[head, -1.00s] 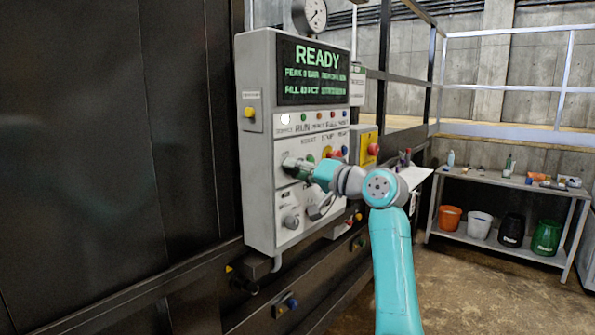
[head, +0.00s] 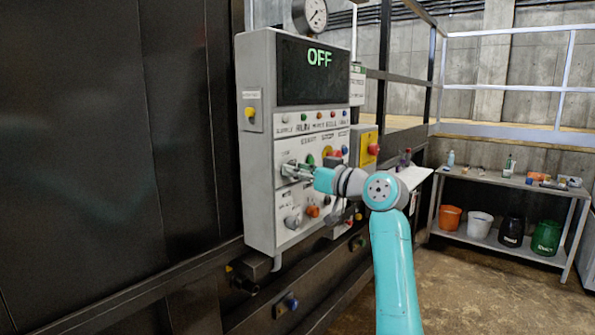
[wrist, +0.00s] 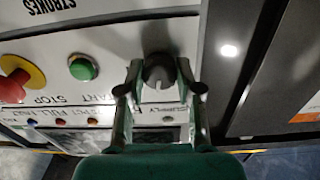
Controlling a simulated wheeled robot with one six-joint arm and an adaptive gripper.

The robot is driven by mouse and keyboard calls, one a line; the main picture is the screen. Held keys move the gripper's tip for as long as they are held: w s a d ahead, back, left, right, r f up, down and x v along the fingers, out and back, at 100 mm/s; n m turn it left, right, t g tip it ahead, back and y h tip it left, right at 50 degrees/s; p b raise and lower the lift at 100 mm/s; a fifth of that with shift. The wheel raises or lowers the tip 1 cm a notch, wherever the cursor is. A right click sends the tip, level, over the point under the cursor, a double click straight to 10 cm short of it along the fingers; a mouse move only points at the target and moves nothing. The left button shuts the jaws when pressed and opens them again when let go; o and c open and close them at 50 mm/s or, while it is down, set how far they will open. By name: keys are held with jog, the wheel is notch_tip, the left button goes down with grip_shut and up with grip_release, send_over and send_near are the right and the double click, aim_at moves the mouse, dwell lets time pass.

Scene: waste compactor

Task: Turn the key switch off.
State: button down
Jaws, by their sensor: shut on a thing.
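The key switch (wrist: 158,72) is a dark round knob on the light panel in the wrist view. My gripper (wrist: 158,88) has one finger on each side of it and is shut on it. In the head view my gripper (head: 297,172) reaches the left part of the control panel (head: 262,200), and the switch is mostly hidden there by the fingers. The display (head: 312,72) at the top of the panel reads OFF in green.
A green button (wrist: 83,67) and a red stop button on a yellow ring (wrist: 14,84) sit beside the switch. An orange knob (head: 313,211) and a grey knob (head: 292,221) lie below my gripper. A workbench (head: 500,181) stands at the right.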

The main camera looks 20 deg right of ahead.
jog(key=shift+n, duration=1.2)
jog(key=c, duration=0.8)
grip_release()
jog(key=shift+o, duration=0.2)
jog(key=v, duration=1.2)
jog(key=shift+d+f, duration=0.1)
